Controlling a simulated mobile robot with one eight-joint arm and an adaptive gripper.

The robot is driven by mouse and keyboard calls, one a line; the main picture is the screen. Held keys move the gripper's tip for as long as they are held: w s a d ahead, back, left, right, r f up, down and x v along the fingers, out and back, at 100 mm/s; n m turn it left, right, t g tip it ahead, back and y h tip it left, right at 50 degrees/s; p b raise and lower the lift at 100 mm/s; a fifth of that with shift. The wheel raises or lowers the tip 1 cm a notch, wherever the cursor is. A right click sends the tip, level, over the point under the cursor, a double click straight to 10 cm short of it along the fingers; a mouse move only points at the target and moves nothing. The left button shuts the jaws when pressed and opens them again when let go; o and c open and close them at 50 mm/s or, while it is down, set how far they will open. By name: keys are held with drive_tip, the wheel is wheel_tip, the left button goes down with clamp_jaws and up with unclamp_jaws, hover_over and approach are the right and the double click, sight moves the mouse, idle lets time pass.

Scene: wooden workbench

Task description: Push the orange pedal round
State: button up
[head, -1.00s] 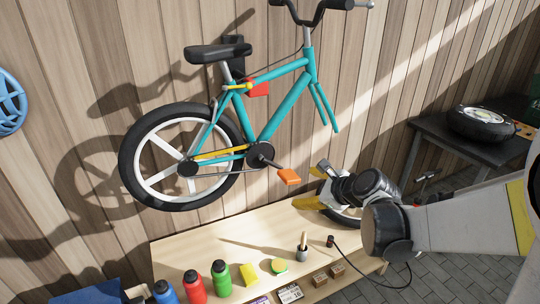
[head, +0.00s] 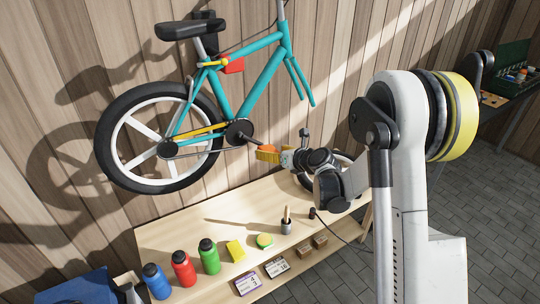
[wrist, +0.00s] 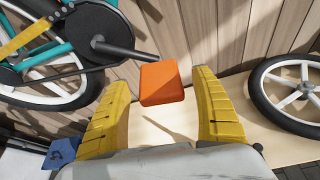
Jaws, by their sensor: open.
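The orange pedal (wrist: 161,83) sits at the end of a dark crank arm (wrist: 128,50) on the teal bicycle (head: 262,78), which hangs on the wall. In the wrist view the pedal shows between the two yellow fingers of my gripper (wrist: 164,108), toward their tips, with gaps on both sides. My gripper is open and no finger visibly touches the pedal. In the head view my gripper (head: 270,154) is at the pedal, and its yellow fingers cover much of the orange. The crank points right and slightly down from the chainring (head: 240,132).
A loose wheel (wrist: 292,95) stands right of my gripper. The wall is close behind the bicycle.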

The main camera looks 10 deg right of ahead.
drive_tip(key=shift+x, duration=0.8)
drive_tip(key=c, duration=1.4)
